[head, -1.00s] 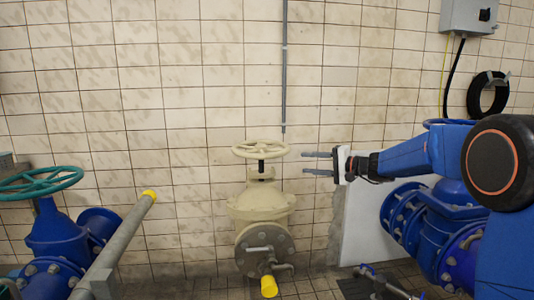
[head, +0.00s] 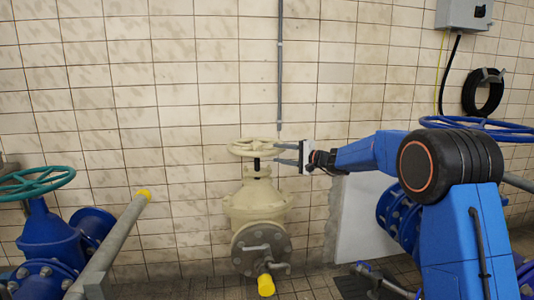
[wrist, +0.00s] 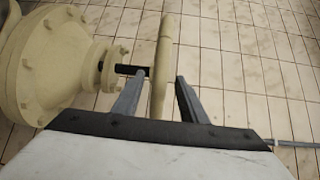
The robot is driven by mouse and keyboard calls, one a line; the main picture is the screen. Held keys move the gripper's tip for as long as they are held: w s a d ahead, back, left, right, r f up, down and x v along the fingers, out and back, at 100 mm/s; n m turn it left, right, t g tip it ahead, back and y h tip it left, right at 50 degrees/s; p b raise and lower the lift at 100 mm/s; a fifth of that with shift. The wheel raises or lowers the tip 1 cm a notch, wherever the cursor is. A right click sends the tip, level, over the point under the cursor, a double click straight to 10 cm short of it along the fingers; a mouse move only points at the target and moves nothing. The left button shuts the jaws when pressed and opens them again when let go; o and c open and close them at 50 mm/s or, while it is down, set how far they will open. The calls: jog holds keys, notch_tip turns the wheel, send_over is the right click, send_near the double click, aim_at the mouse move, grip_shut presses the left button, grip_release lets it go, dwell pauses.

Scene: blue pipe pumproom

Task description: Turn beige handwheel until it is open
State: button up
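The beige handwheel (head: 254,147) sits flat on top of a beige valve (head: 257,205) by the tiled wall in the head view. In the wrist view the handwheel rim (wrist: 163,50) shows edge-on, with the beige valve body (wrist: 50,65) to its left. My gripper (head: 277,153) is at the right side of the handwheel. In the wrist view my gripper (wrist: 160,76) is open, its two fingers on either side of the rim. A gap shows between the rim and each finger.
A teal handwheel (head: 36,182) on a blue valve stands at the left. A grey pipe with a yellow cap (head: 143,194) slants up beside it. Blue pipework (head: 395,210) is at the right, partly behind my arm. A thin grey conduit (head: 280,70) runs down the wall above the beige handwheel.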

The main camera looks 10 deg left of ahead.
aim_at(257, 147)
jog(key=x, duration=0.6)
jog(key=shift+w+a, duration=0.15)
jog(key=shift+a, duration=0.2)
grip_shut()
